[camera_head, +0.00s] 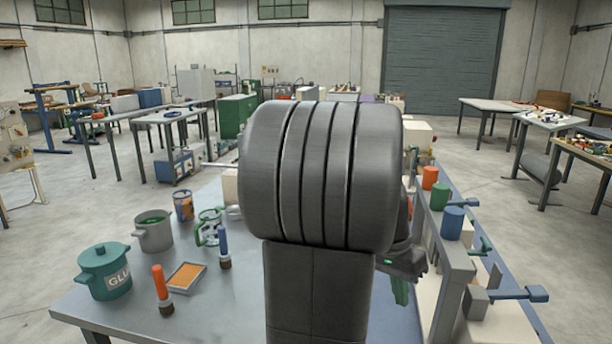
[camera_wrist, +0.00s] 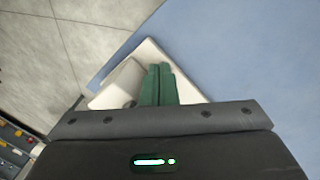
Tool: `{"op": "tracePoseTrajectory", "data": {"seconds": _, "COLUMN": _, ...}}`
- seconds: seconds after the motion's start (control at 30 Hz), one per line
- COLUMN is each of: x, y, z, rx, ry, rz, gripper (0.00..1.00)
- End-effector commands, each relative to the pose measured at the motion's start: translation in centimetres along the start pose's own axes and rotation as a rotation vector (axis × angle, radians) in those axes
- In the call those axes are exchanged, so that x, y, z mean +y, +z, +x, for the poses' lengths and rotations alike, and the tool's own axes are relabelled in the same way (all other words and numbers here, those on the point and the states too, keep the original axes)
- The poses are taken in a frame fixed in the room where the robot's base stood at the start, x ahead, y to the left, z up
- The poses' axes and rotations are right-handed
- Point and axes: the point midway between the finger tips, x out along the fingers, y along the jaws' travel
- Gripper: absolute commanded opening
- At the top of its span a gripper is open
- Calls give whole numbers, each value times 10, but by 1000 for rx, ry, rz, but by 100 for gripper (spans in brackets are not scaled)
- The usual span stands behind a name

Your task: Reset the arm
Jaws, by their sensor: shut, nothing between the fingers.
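My gripper shows in the wrist view with its two green fingers (camera_wrist: 159,84) side by side, shut and empty. Beyond the fingers is a white block-like part (camera_wrist: 112,84), near the edge of a blue surface (camera_wrist: 240,50). In the head view my dark grey arm fills the middle and hides much of the bench and the machine behind it. The green fingers show low at the right of the arm in the head view (camera_head: 401,290), pointing down beside the machine.
The bench (camera_head: 225,310) holds a teal glue pot (camera_head: 104,272), a grey pot (camera_head: 153,232), mugs, brushes and a small orange tray (camera_head: 187,277) at left. The winder (camera_head: 455,270) with red, green and blue spools stands at right. Open floor lies beyond the bench.

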Motion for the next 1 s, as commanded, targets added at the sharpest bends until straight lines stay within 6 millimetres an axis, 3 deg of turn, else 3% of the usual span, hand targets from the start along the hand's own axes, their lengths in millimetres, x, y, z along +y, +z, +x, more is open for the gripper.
{"op": "tracePoseTrajectory", "data": {"seconds": 0.1, "x": -4, "y": 15, "z": 23, "rx": 0, "ry": 20, "rz": -95, "gripper": 0}}
{"op": "tracePoseTrajectory", "data": {"seconds": 0.4, "x": -6, "y": 38, "z": 54, "rx": 3, "ry": 52, "rz": -268, "gripper": 0}}
{"op": "tracePoseTrajectory", "data": {"seconds": 1.0, "x": -5, "y": 45, "z": 58, "rx": -3, "ry": 59, "rz": -308, "gripper": 0}}
